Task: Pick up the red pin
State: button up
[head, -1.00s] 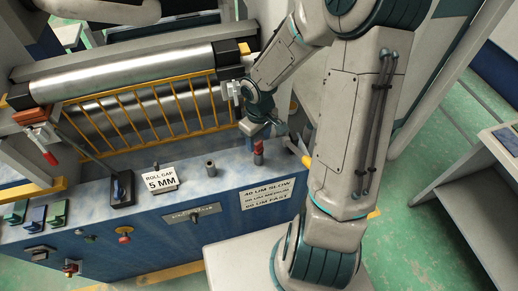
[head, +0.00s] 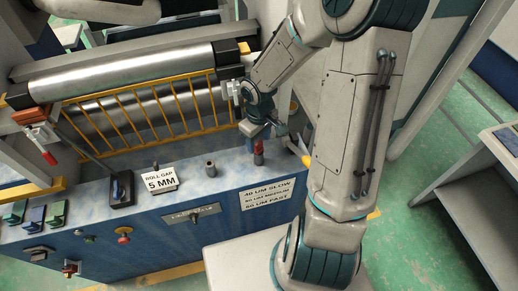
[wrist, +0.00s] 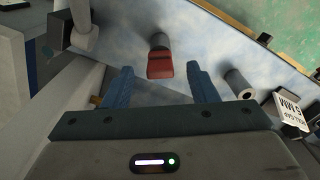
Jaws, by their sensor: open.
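The red pin (head: 258,153) stands upright on the blue top of the machine console, near its right end, in the head view. In the wrist view the red pin (wrist: 160,62) shows its red head just beyond and between my two blue fingers. My gripper (wrist: 158,78) is open, with a finger to each side of the pin's line and nothing held. In the head view my gripper is mostly hidden behind the wrist, just behind and above the pin.
A grey hollow post (head: 210,168) stands on the console left of the pin, and the "ROLL GAP 5 MM" sign (head: 160,180) is further left. Yellow guard bars (head: 150,110) and steel rollers are behind. A grey upright part (wrist: 82,25) is close at left in the wrist view.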

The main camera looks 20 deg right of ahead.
grip_shut()
jog(key=shift+r, duration=0.15)
